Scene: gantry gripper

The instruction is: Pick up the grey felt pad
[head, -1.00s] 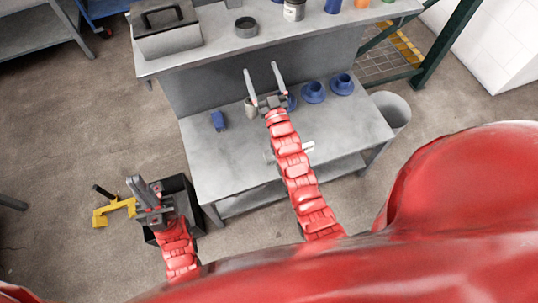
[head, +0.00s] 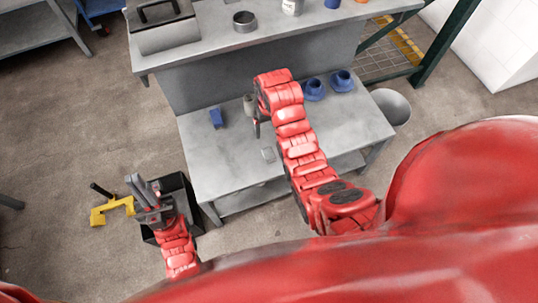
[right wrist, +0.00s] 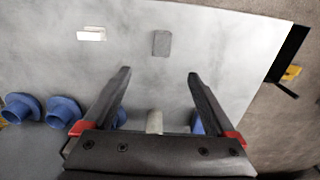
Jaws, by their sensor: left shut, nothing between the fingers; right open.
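The grey felt pad (head: 268,154) lies flat on the lower bench top, near its front edge and just left of my right arm. It also shows in the right wrist view (right wrist: 161,43), beyond and between the fingertips. My left gripper (head: 138,181) is shut and empty beside the bench, at the lower left.
A small white block (right wrist: 91,34) lies near the pad. A beige cylinder (head: 249,104), a blue object (head: 216,118) and blue cups (head: 314,89) stand toward the back. A raised shelf (head: 205,52) is behind. A black bin (head: 184,193) is near my left gripper.

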